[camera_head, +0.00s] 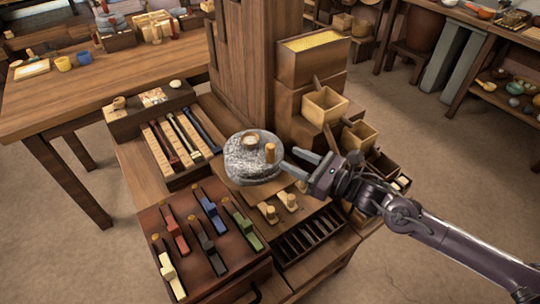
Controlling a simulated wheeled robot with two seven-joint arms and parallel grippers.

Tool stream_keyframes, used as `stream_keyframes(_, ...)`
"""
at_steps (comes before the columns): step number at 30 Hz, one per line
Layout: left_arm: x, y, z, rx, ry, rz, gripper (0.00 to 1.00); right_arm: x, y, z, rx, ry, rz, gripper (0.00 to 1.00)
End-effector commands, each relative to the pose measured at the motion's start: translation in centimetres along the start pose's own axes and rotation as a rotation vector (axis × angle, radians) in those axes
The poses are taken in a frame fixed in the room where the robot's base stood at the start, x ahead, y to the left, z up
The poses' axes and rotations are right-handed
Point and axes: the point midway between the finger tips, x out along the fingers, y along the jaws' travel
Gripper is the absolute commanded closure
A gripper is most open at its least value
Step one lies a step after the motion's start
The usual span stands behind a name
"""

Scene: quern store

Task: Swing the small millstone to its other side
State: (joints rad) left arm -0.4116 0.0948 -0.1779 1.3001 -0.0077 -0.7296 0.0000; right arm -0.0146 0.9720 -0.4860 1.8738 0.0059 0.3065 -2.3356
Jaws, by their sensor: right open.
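The small millstone (244,168) is a round, speckled grey stone on the wooden bench, in front of a thick wooden post. It has a round pale-rimmed hole or cup (250,142) on top and an upright wooden peg handle (270,153) near its right edge. My right gripper (293,162) comes in from the right with its fingers apart, pointing at the handle side of the stone. Its fingertips are close to the stone's right edge; whether they touch it I cannot tell. My left gripper is not in view.
A box with coloured levers (205,235) stands front left of the stone, and a slotted rack (310,235) front right. A tray of long rods (180,142) lies behind left. Stepped wooden bins (325,105) stand behind right. Open floor lies right of the bench.

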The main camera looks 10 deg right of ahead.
Motion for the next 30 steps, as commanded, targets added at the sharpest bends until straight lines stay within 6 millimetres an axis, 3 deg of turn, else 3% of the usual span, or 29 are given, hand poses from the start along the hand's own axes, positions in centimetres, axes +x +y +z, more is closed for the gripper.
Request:
stream_keyframes(5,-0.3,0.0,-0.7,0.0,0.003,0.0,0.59,0.7,-0.1,-0.5,0.001,-0.004,-0.001,0.58)
stream_keyframes(18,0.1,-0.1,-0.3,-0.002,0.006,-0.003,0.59,7.0,-0.1,-0.4,0.002,-0.004,-0.002,0.58)
stream_keyframes(30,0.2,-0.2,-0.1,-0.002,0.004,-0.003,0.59,7.8,0.0,-0.5,0.0,0.0,0.0,0.58)
